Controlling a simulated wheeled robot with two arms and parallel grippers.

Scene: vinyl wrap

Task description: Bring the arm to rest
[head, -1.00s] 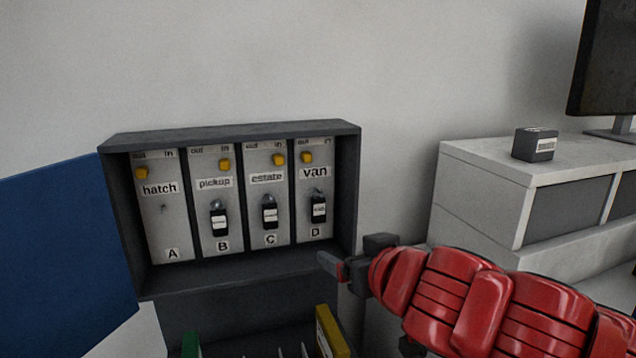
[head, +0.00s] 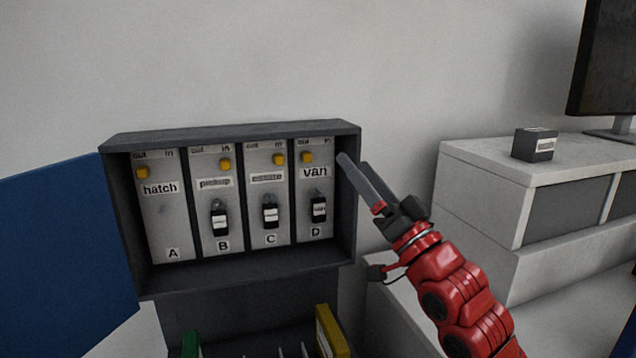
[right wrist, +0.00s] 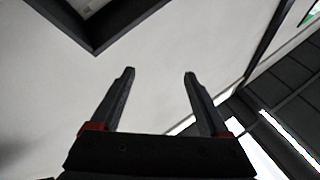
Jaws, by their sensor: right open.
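My right arm (head: 455,290) is red and comes in from the lower right in the head view. Its gripper (head: 355,165) points up and left, in front of the right edge of the key cabinet. In the right wrist view the two dark fingers (right wrist: 158,75) stand wide apart with nothing between them. The open grey key cabinet (head: 230,133) hangs on the wall, with panels hatch, pickup, estate and van. Black tagged keys hang under pickup (head: 219,218), estate (head: 270,215) and van (head: 319,208). The hatch panel (head: 165,220) has no key. My left gripper is out of view.
A white cabinet (head: 480,165) stands right of the arm, with a small dark box (head: 535,144) and a monitor (head: 605,60) on it. A blue panel (head: 60,255) is at left. A rack with green (head: 191,344) and yellow (head: 331,330) ends is below.

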